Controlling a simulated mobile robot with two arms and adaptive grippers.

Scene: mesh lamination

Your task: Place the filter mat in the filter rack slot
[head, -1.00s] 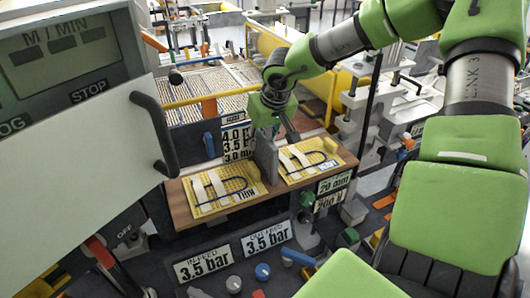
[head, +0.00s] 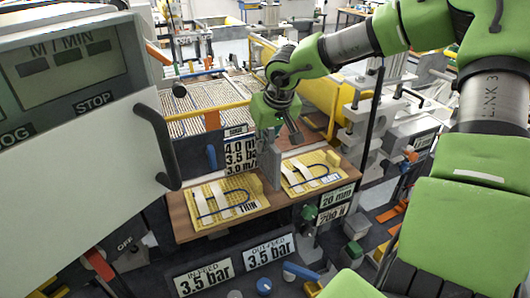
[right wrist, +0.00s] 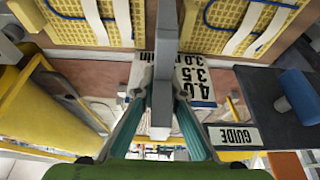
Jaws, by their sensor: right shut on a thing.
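My right gripper (head: 276,128) is shut on a grey upright piece (head: 277,160). In the right wrist view the teal fingers (right wrist: 162,108) close on both sides of this grey piece (right wrist: 162,45). I cannot tell for sure whether it is the filter mat. It stands between two yellow gridded pads with white strips and blue cords: the left pad (head: 210,216), labelled THIN, and the right pad (head: 318,181), whose label is hard to read. Both lie on a wooden board (head: 186,232). Whether the piece's lower end touches the board is unclear. My left gripper is not in view.
A grey control box with a white panel (head: 85,150) and dark handle (head: 158,138) stands close at left. A sign plate (head: 240,155) is behind the board. A dark post (head: 372,115) rises at right. Pressure plates and knobs (head: 264,286) are in front.

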